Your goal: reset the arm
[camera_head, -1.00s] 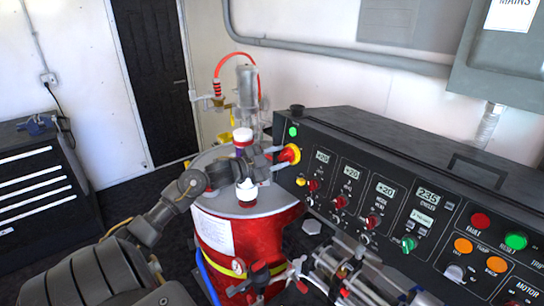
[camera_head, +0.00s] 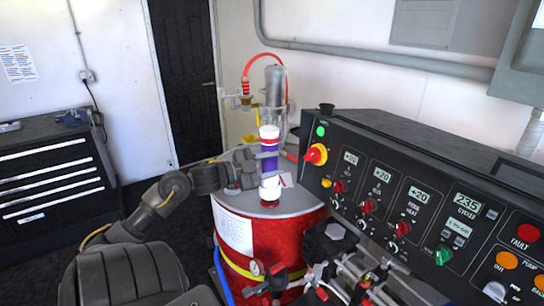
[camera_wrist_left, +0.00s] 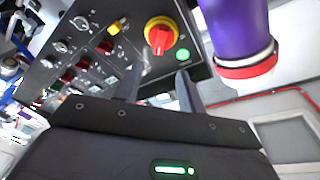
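My left arm comes in from the left in the head view, and its gripper (camera_head: 242,166) is above the red drum, partly hidden by a purple and white cylinder (camera_head: 268,163). In the left wrist view the two fingers of my left gripper (camera_wrist_left: 158,82) stand apart with nothing between them. They point towards the console's red and yellow rotary knob (camera_wrist_left: 160,36), with a gap. The knob also shows in the head view (camera_head: 316,154). My right gripper is not in view.
The purple cylinder is close beside my left fingers in the wrist view (camera_wrist_left: 236,30). The red drum (camera_head: 262,240) stands below. The black control console (camera_head: 400,180) fills the right. A dark tool cabinet (camera_head: 55,180) stands at the left, with open floor between.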

